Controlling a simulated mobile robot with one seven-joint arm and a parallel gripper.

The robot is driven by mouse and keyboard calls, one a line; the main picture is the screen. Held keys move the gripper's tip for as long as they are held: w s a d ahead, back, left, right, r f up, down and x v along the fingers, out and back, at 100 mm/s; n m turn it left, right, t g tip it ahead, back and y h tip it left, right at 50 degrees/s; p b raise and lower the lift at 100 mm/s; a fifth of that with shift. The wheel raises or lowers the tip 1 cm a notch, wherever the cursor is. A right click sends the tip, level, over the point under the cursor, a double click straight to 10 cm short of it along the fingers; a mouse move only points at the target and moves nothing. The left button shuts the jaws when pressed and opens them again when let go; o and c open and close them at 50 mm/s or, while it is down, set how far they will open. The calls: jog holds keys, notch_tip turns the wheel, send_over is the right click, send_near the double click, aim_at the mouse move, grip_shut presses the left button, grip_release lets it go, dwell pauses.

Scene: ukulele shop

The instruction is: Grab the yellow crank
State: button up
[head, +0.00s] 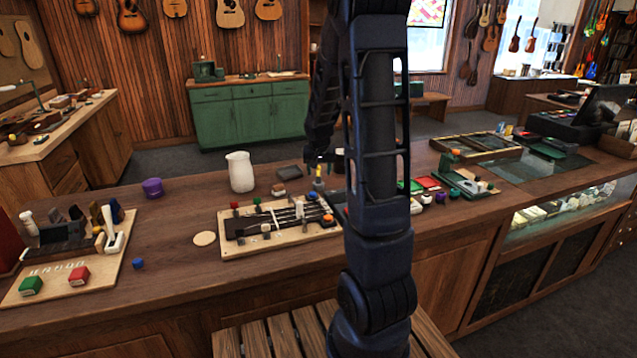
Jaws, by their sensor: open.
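A small yellow piece (318,170), which looks like the yellow crank, stands near the back right corner of the pale wooden board (240,248) on the counter. It is small in the picture, so its exact shape is hard to tell. My gripper (321,162) hangs just above it, pointing down, and is open. I cannot tell whether the fingers are around the yellow piece or only above it. The board carries a dark instrument neck with strings and small red, green, blue and orange knobs. My arm hides the counter right of the board.
A white jug (240,171) stands behind the board, left of my gripper. A dark block (289,173) lies between them. A purple cylinder (153,187) stands farther left. A tool board (60,280) is at the far left. A green tray (465,186) lies to the right.

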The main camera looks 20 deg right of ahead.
aim_at(318, 180)
jog(key=shift+w+x, duration=0.15)
jog(key=shift+x, duration=1.75)
jog(key=shift+w+x, duration=0.15)
jog(key=shift+x, duration=1.75)
jog(key=shift+r, duration=0.1)
jog(key=c, duration=1)
jog(key=shift+c, duration=0.2)
jog(key=shift+r, duration=0.15)
